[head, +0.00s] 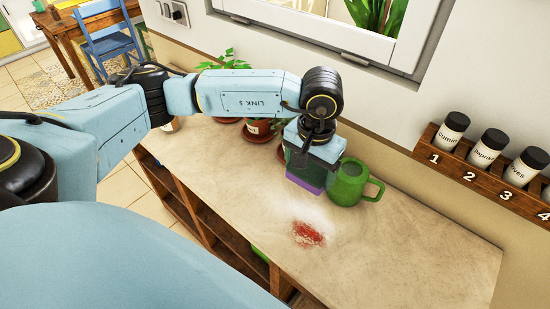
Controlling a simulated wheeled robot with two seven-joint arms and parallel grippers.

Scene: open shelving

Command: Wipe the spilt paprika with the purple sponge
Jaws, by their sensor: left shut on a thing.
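The spilt paprika (308,234) is a small red patch with a pale, whitish area around it on the beige countertop (390,250). The purple sponge (306,184) shows as a purple strip at the lower end of my left gripper (308,172). The gripper hides most of the sponge, and I cannot tell whether the sponge touches the countertop. My right gripper is not in view.
A green mug (347,184) stands close to the right of my left gripper. Potted plants (258,128) stand behind my left arm. A wooden rack (470,172) with labelled jars (488,147) is on the wall at the right. The countertop right of the paprika is clear.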

